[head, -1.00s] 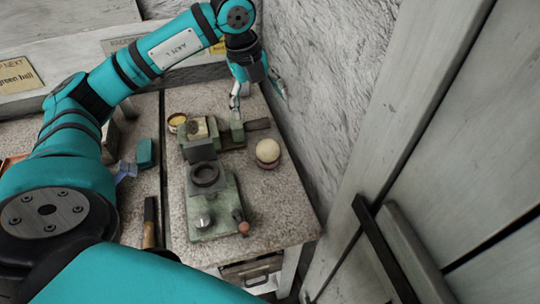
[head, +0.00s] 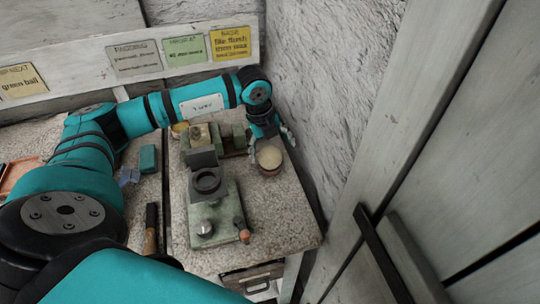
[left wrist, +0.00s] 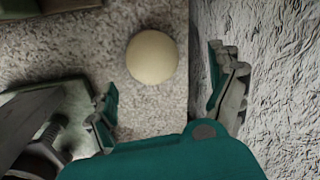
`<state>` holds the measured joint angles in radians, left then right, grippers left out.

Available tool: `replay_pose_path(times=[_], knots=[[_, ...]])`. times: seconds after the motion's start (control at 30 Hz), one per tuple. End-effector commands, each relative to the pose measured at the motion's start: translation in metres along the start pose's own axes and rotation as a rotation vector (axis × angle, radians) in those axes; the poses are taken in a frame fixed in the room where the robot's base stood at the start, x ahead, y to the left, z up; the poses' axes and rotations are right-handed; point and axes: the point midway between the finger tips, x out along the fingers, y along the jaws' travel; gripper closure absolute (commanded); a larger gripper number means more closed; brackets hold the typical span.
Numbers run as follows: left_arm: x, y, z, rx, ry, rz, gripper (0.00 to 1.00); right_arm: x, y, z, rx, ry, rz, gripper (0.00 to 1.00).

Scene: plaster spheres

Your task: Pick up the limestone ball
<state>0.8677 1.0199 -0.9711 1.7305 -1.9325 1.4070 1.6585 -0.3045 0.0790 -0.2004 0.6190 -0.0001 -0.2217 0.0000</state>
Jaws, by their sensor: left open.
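My left gripper (head: 272,146) is open and just above and behind the ball in the head view. Its two fingers (left wrist: 165,95) are spread wide and empty in the left wrist view. I see no contact with the ball. My right gripper is not in view.
A green machine with a dark ring (head: 207,181) stands left of the ball. An orange-tipped handle (head: 244,237) sticks out at its front. The rough wall (head: 325,90) is close on the right. The bench (head: 280,215) is clear in front of the ball.

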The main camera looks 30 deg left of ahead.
Motion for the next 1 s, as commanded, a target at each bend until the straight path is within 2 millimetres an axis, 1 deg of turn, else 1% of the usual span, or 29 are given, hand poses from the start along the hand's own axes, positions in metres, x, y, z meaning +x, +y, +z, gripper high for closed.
replay_pose_path(times=[0.07,0.2,0.33,0.43,0.63,0.67,1.0], knots=[[0.006,0.002,0.001,-0.001,0.000,0.004,0.08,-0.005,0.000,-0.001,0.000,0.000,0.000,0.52],[0.025,0.008,0.003,-0.002,0.001,0.006,0.08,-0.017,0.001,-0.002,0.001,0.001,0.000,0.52],[0.044,0.008,0.003,-0.001,0.002,0.003,0.08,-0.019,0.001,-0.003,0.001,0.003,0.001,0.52],[0.050,0.008,0.003,-0.001,0.001,0.001,0.08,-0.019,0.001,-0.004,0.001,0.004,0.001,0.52],[0.051,0.008,0.004,0.000,0.000,0.001,0.08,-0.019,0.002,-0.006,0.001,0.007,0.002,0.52],[0.051,0.008,0.004,0.000,0.000,0.001,0.11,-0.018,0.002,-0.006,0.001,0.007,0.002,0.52],[0.051,0.008,0.004,-0.001,0.000,0.001,0.55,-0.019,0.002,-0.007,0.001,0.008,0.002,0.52]])
